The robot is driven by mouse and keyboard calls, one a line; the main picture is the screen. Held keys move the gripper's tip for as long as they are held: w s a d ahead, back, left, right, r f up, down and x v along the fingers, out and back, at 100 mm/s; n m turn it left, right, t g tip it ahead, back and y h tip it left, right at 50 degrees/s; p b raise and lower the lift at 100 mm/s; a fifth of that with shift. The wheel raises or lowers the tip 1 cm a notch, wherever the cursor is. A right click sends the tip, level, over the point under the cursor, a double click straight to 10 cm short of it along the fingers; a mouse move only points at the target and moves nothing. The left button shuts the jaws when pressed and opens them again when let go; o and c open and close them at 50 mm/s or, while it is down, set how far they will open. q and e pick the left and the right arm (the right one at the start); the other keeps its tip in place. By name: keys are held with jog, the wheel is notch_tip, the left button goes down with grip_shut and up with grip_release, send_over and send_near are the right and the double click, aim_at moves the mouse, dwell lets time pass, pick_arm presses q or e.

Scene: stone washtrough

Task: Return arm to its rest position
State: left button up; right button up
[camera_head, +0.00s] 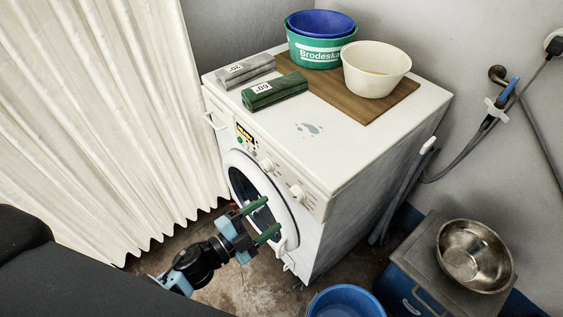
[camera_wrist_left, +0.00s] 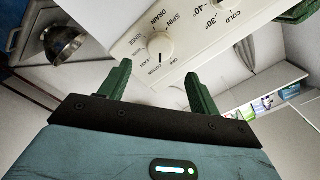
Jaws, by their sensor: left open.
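My left gripper (camera_head: 273,213) is in front of the white washing machine (camera_head: 385,165), low beside its round door (camera_head: 262,192). Its two green fingers are apart and nothing shows between them. In the left wrist view the open fingers (camera_wrist_left: 157,70) point toward the machine's control panel (camera_wrist_left: 195,35), with a cream knob (camera_wrist_left: 161,46) beyond the gap between them. I cannot tell whether a finger touches the machine. My right gripper is not in view.
On the machine are a wooden board (camera_head: 390,104), a green tub (camera_head: 315,52) with a blue tub (camera_head: 321,22), a cream bowl (camera_head: 375,68) and grey and green bundles. A curtain (camera_head: 100,120) hangs left. A blue bucket (camera_head: 345,302) and metal bowl (camera_head: 475,255) stand right.

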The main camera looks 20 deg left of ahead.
pick_arm(q)
jog(key=s+a+f+n+g+y+p, duration=0.1)
jog(key=s+f+n+g+y+p, duration=0.1)
jog(key=s+n, duration=0.3)
jog(key=s+a+f+n+g+y+p, duration=0.1)
jog(key=s+n, duration=0.4)
jog(key=s, duration=0.8)
jog(key=s+a+f+n+g+y+p, duration=0.2)
jog(key=s+a+n+g+y+p, duration=0.1)
jog(key=s, duration=0.6)
jog(key=shift+s+f+n+y+p, duration=0.25)
jog(key=shift+n+y+p, duration=0.4)
jog(key=shift+n+y, duration=0.35)
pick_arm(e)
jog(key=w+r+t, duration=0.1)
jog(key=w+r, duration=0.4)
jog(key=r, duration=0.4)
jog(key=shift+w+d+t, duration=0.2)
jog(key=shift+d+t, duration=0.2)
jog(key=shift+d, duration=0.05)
pick_arm(q)
jog(key=shift+w, duration=0.1)
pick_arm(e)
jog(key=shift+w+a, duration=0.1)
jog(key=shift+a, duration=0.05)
